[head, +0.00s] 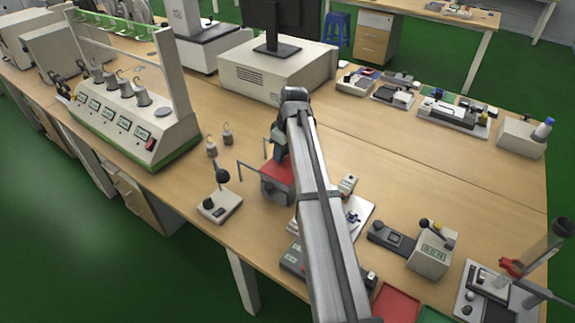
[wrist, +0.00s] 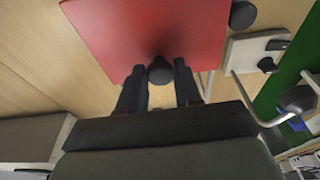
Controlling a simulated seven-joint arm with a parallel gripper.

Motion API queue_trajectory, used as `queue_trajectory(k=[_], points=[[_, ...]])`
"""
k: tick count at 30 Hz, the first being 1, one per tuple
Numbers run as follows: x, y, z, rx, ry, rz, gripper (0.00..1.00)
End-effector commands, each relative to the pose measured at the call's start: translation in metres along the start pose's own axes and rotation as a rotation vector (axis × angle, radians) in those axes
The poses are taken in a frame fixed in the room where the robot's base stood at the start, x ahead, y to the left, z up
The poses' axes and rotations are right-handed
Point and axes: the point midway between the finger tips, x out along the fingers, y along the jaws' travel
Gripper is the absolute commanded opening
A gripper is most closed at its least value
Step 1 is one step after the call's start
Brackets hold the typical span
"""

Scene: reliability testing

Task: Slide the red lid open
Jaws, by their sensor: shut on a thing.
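The red lid (head: 279,173) sits on a small dark box (head: 274,191) near the middle of the wooden table in the head view. In the wrist view the red lid (wrist: 145,30) fills the upper middle, with a round dark knob (wrist: 160,71) at its near edge. My gripper (wrist: 160,76) has its two dark fingers on either side of the knob, shut on it. In the head view my arm hides part of the box and most of my gripper (head: 281,150).
A grey stand with a dark ball (head: 220,203) is left of the box. Small hooked weights (head: 227,135) stand behind it. A white tester with hanging weights (head: 142,115) is further left. Devices (head: 429,252) and a red tray (head: 396,305) lie at right. Table space behind the box is clear.

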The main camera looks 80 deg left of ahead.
Motion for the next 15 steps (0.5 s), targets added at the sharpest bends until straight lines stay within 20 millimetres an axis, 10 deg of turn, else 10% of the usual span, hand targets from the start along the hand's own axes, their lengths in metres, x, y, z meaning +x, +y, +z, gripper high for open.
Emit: queue_trajectory(k=[15], points=[[0.007,0.001,-0.036,0.000,0.001,0.000,0.19]])
